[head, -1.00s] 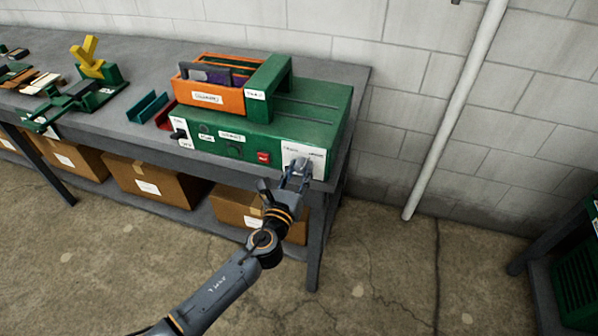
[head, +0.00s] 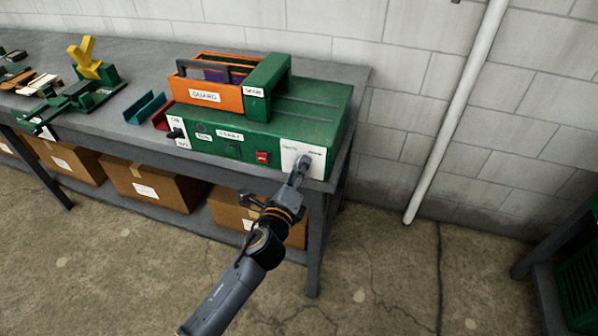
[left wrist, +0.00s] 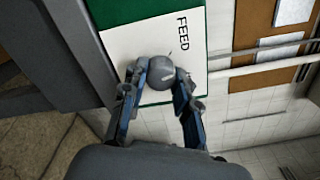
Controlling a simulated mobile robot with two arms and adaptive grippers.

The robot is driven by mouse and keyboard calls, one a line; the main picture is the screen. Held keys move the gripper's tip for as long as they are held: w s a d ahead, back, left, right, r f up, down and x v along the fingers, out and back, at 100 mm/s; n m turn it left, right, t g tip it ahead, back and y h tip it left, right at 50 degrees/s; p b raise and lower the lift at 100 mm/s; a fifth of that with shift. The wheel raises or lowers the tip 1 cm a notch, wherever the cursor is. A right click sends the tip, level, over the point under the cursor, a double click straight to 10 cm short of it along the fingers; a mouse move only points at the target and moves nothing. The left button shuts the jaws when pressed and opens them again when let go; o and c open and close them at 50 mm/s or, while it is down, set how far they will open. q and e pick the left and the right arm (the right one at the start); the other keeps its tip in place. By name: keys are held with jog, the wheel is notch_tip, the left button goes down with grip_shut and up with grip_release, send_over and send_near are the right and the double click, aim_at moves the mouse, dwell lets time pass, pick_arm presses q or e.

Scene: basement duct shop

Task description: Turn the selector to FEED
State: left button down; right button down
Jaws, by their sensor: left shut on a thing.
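The green machine (head: 225,148) stands on the bench with a white selector plate (head: 292,148) at the right end of its front. My left gripper (head: 301,163) is at this plate, its fingers shut on the selector knob. In the left wrist view, the gripper (left wrist: 162,70) holds the round grey selector knob (left wrist: 161,73) between both fingertips. The word FEED (left wrist: 182,33) shows on the white plate beside the knob. Other lettering on the plate is hidden or too small to read. Which way the knob points cannot be told. My right gripper is not in view.
A red button (head: 262,157) and a dark lever (head: 176,133) are on the same front. An orange guard bin (head: 206,93) sits on top. The grey bench (head: 140,60) holds a yellow part (head: 85,60); cardboard boxes (head: 150,186) stand below. Floor in front is free.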

pick_arm(q)
jog(key=n, duration=0.5)
jog(key=shift+n, duration=0.4)
dwell(0.4)
jog(key=c, duration=1)
grip_release()
jog(key=v, duration=1.2)
jog(key=shift+r, duration=0.1)
